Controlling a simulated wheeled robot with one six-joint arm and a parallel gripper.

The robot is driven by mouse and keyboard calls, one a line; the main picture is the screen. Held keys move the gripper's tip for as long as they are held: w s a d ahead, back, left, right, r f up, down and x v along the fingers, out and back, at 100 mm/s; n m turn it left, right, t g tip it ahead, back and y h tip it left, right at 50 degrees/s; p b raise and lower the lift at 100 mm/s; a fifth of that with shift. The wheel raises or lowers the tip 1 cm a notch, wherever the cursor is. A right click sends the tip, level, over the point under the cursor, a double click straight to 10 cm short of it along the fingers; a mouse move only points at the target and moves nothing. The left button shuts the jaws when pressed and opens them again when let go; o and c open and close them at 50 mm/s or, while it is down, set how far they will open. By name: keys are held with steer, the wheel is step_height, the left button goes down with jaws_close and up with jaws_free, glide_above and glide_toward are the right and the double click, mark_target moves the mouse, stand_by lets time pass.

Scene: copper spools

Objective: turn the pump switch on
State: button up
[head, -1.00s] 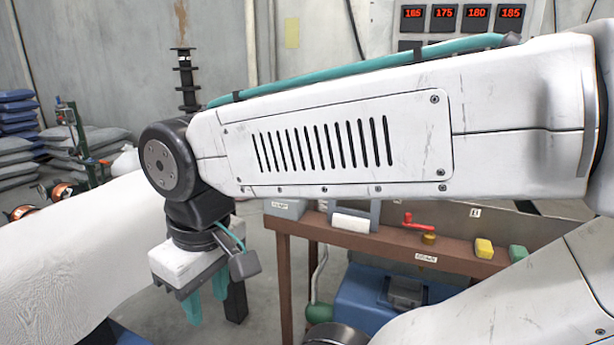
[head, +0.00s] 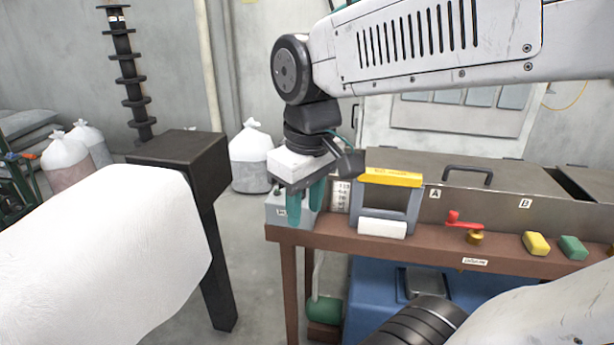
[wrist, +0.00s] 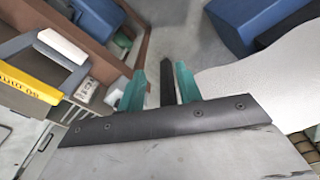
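A small grey box (head: 275,212) with a white label stands at the left end of the brown bench (head: 340,240). The label is too small to read, so I cannot tell whether this box carries the pump switch. My gripper (head: 304,214) points down in front of this box and hides part of it. Its two teal fingers are apart, with nothing held between them. In the wrist view my gripper (wrist: 160,78) shows a clear gap between the fingers, with a dark post behind. I cannot tell whether a finger touches the box.
A grey frame with a yellow top bar (head: 390,178) and white roller (head: 382,229) stands right of the gripper. A red-handled valve (head: 463,222), a yellow block (head: 536,243) and a green block (head: 573,247) sit further right. A dark post table (head: 180,150) stands left.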

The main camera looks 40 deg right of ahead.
steer(key=w+d+f+n, duration=0.1)
steer(key=w+d+n, duration=0.1)
steer(key=w+d, duration=0.3)
steer(key=w+d+f+n, duration=0.1)
steer(key=w+d+n, duration=0.1)
steer(key=w+d, duration=0.3)
steer(key=w+d+f+n+g, duration=0.1)
steer(key=w+d, duration=0.3)
steer(key=w, duration=0.7)
steer(key=shift+w+d+f+n, duration=0.15)
steer(key=shift+d+f+n, duration=0.2)
steer(key=shift+d+n, duration=0.05)
steer(key=shift+w+d+f, duration=0.15)
steer(key=shift+f, duration=0.15)
step_height(320, 180, down, 7)
steer(key=shift+f, duration=0.15)
jaws_close()
